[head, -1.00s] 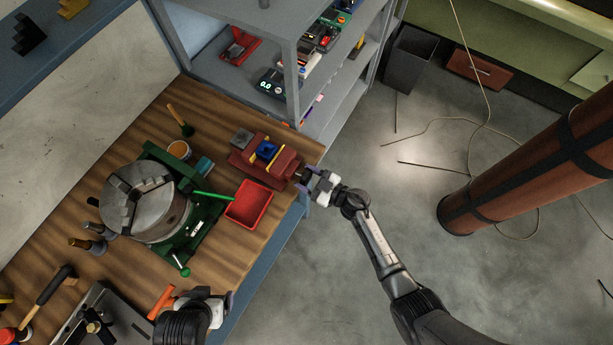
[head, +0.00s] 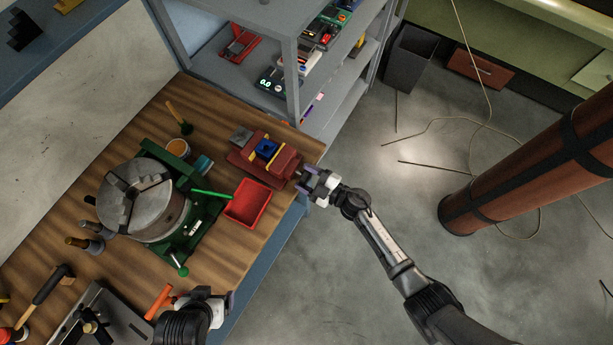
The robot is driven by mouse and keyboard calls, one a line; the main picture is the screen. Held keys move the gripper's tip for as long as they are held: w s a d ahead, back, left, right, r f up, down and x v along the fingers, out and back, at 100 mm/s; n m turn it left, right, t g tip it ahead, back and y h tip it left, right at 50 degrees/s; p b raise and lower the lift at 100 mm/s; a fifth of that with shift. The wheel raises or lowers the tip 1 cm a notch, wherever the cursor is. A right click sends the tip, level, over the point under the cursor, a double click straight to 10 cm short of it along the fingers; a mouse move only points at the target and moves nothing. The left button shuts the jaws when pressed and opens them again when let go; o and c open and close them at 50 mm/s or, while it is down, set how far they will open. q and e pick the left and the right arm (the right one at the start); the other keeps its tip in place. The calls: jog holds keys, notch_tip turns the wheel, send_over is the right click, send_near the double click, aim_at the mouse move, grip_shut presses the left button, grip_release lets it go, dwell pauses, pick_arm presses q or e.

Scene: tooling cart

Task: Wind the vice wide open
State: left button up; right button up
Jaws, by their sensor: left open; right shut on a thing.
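The red vice (head: 285,164) stands on the bench at the right, near its front corner. Yellow strips line its two jaws, and a blue piece (head: 266,149) sits between them. My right gripper (head: 302,181) is at the front end of the vice, shut on its handle. The handle is small and mostly hidden by the fingers. My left gripper (head: 230,299) is open and empty above the bench's front edge, well away from the vice.
A round chuck (head: 142,199) on a green base with a green-handled lever stands further left. A grey shelf (head: 257,93) rises behind the vice. Open floor lies to the right of the bench.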

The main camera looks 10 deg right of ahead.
jog(key=shift+n, duration=0.4)
jog(key=o, duration=0.9)
jog(key=shift+f, duration=0.1)
dwell(0.4)
